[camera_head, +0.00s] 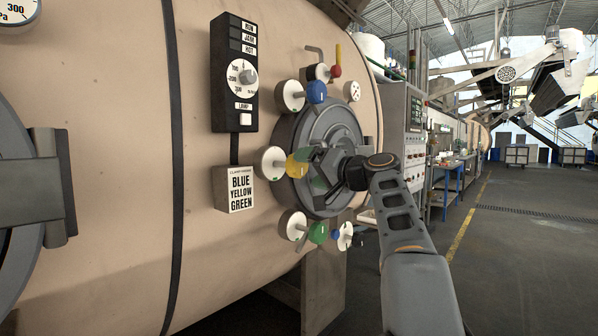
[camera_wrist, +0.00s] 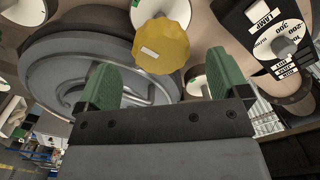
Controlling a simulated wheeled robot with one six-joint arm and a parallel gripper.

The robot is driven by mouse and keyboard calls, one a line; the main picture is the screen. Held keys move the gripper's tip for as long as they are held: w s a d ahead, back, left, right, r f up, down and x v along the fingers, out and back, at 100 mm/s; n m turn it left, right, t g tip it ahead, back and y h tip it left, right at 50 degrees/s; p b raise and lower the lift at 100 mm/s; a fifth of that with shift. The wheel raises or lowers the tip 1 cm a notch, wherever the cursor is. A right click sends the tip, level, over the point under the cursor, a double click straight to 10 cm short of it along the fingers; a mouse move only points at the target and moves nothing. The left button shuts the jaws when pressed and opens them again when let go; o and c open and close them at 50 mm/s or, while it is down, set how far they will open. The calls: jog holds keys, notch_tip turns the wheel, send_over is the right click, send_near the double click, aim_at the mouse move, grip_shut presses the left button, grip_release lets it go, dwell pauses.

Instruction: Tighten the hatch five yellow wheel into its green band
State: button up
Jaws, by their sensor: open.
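The yellow wheel (camera_head: 297,163) sits on the left side of the round grey hatch (camera_head: 322,130), in front of a white dial disc (camera_head: 268,162). A small green mark shows on that disc; how the wheel stands against it is too small to tell. In the wrist view the yellow wheel (camera_wrist: 161,46), with a pale tag on its face, lies just beyond and between my fingertips. My gripper (camera_head: 317,172) is open and empty, close to the wheel's right. Its two green-padded fingers (camera_wrist: 167,78) are spread apart, and no contact with the wheel shows.
A blue wheel (camera_head: 316,92) is above and a green wheel (camera_head: 318,233) below, each with a white disc. A red wheel (camera_head: 336,71) is near the top. A sign (camera_head: 240,189) reads BLUE YELLOW GREEN. A black switch box (camera_head: 233,72) is above it. Open floor lies right.

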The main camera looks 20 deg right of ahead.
jog(key=v, duration=0.8)
dwell(0.4)
jog(key=s+a+f+g+h+p, duration=0.1)
jog(key=a+f+g+p, duration=0.15)
jog(key=a+p, duration=0.45)
jog(key=s+a+f+g+h+p, duration=0.1)
jog(key=a+g+p, duration=0.35)
jog(key=p, duration=0.45)
jog(key=s+a+f+n+g+h+p, duration=0.2)
jog(key=s+a+f+g+p, duration=0.1)
jog(key=s+p, duration=0.4)
jog(key=s+a+f+n+g+h+p, duration=0.2)
jog(key=s+f+p, duration=0.3)
jog(key=s+p, duration=0.3)
jog(key=shift+s+a+f+g+h, duration=0.25)
jog(key=shift+a+f+g+h, duration=0.15)
jog(key=shift+a+h, duration=0.25)
jog(key=shift+r, duration=0.1)
jog(key=shift+c, duration=0.3)
dwell(0.8)
